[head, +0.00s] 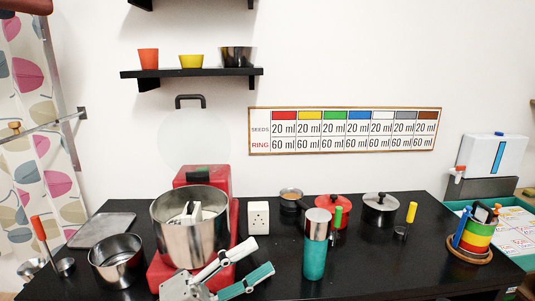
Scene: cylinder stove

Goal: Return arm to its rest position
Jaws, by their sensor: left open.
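My left gripper (257,258) shows at the bottom centre of the head view, over the front of the black table (370,275). Its two fingers, one pale and one teal, point right and are spread apart, with nothing visible between them. It is in front of the red appliance (162,273), which carries a large steel pot (177,238). A pale object (190,214) shows inside the pot. The teal cylinder with a steel top (314,260) stands to the right of the fingers, apart from them. My right gripper is not in view.
A steel bowl (117,275) and a grey tray (101,230) are at the left. A white socket block (259,217), red lidded pot (333,203) and black lidded pot (380,207) stand behind. A striped container (477,238) is at the right. The table's front right is mostly clear.

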